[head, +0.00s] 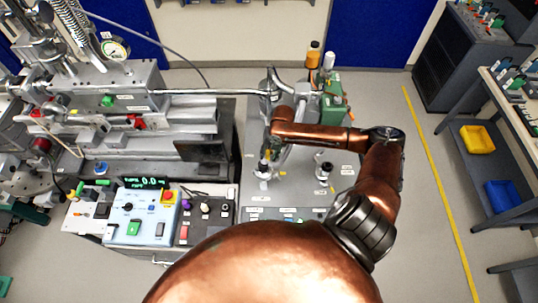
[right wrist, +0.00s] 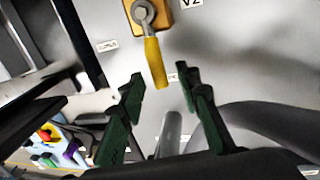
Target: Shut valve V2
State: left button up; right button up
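Valve V2 shows in the right wrist view, with a yellow lever handle (right wrist: 155,62) on a round metal hub (right wrist: 144,13) over an orange-yellow body. The lever points down in that picture, slightly to the right. A partly cut-off "V2" label (right wrist: 190,3) sits to the right of the hub. My right gripper (right wrist: 159,79) is open. Its two green fingers stand on either side of the lever's lower end, with gaps on both sides; depth is hard to tell. In the head view my copper right arm hides V2. My left gripper is not in view.
In the head view, a control box with a green readout (head: 143,183) stands left of the grey panel (head: 296,190). A black-topped fitting (head: 324,171) stands on the panel's right. A side table with yellow (head: 477,139) and blue (head: 502,194) bins is at the right.

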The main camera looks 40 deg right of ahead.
jog(key=shift+c, duration=0.7)
grip_shut()
